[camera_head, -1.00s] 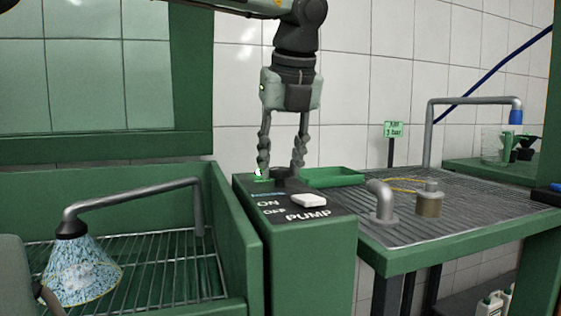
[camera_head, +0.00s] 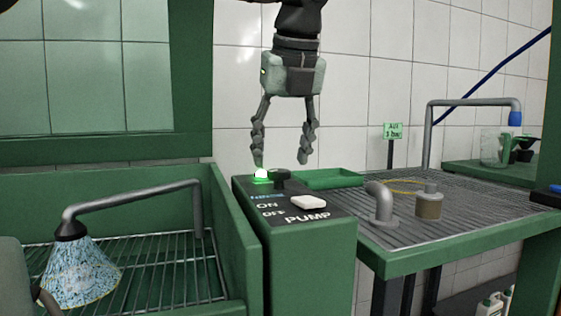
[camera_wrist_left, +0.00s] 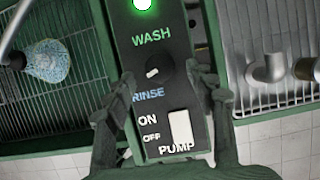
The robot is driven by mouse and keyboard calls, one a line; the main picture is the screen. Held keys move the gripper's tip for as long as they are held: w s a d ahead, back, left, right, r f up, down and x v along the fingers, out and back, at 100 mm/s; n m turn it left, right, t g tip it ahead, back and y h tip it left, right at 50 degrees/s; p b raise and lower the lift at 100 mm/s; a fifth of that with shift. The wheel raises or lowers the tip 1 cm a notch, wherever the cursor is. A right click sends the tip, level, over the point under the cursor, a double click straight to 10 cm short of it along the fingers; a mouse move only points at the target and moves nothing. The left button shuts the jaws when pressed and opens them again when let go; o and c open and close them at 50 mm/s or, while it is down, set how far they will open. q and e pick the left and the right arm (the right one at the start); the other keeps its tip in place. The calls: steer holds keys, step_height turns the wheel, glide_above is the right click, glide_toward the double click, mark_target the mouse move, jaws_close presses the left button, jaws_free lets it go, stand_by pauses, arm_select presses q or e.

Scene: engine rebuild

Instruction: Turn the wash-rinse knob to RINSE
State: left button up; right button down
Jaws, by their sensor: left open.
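The wash-rinse knob (camera_head: 281,178) is a dark round knob on top of the green control box (camera_head: 310,265). In the left wrist view the knob (camera_wrist_left: 160,78) sits between the WASH label (camera_wrist_left: 151,36) and the RINSE label (camera_wrist_left: 148,96). Its short white mark lies slantwise at the left part of its face, nearer the RINSE side; which end points is unclear. My left gripper (camera_head: 281,161) is open and empty above the knob, fingers pointing down and clear of it.
A lit green lamp (camera_head: 261,175) stands beside the knob. A white PUMP switch (camera_head: 308,202) is in front. A green tray (camera_head: 333,178) and grated bench with pipe fittings (camera_head: 379,203) lie right.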

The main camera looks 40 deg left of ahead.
arm_select(q)
steer(key=v, duration=0.9)
steer(key=shift+r, duration=0.25)
steer(key=shift+s+d+f, duration=0.1)
